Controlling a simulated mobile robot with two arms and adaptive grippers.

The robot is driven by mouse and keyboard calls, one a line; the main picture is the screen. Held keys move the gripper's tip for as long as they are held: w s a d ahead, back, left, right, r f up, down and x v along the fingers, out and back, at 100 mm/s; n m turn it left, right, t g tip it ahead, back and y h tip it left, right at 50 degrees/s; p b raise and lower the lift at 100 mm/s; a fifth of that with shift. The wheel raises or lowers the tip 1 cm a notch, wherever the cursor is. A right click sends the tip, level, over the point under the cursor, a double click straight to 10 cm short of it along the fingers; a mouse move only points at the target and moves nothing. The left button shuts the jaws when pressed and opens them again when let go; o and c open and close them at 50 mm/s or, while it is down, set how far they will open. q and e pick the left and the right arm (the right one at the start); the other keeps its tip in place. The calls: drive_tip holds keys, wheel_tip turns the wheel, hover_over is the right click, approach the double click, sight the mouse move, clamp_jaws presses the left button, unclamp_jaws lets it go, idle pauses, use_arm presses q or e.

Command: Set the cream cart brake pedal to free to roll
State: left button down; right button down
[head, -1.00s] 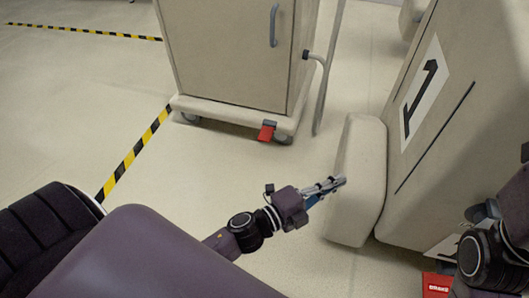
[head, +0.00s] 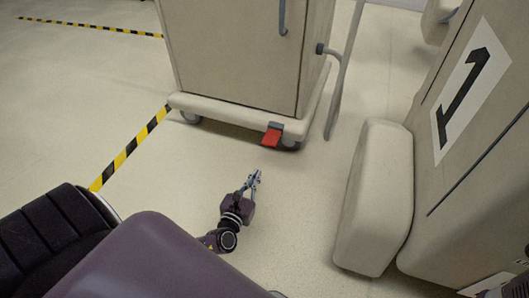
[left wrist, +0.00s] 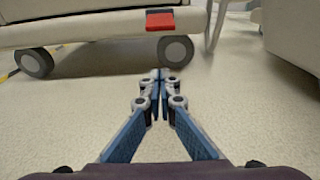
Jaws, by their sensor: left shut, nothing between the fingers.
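The cream cart (head: 236,52) stands at the top middle of the head view. Its red brake pedal (head: 271,137) sticks out from the front right of its base, above a caster. The pedal also shows in the left wrist view (left wrist: 160,21), above and ahead of my fingers, sloping slightly. My left gripper (head: 256,176) is shut and empty, low over the floor in front of the pedal and apart from it. In the left wrist view its blue fingertips (left wrist: 160,76) meet just below the caster.
A large cream unit marked 1 (head: 462,100) stands at the right, with a rounded bumper (head: 376,198) on its near side. A grey handle bar (head: 345,70) hangs off the cart's right side. Yellow-black floor tape (head: 130,150) runs at the left. The floor before the cart is clear.

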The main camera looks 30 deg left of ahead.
sight(271, 138)
use_arm(q)
drive_tip(key=b+x, duration=0.1)
drive_tip(key=x, duration=0.2)
drive_tip(key=b+x, duration=0.2)
drive_tip(key=x, duration=0.1)
drive_tip(key=b+x, duration=0.2)
drive_tip(key=x, duration=0.2)
drive_tip(key=shift+f, duration=0.25)
drive_tip(key=shift+s+d+r+p, duration=0.15)
drive_tip(key=shift+r+p, duration=0.35)
drive_tip(key=shift+r, duration=0.6)
drive_tip(key=shift+s+a+r+p, duration=0.1)
drive_tip(key=shift+s+r+p, duration=0.3)
drive_tip(key=shift+r, duration=0.7)
drive_tip(key=shift+w, duration=0.1)
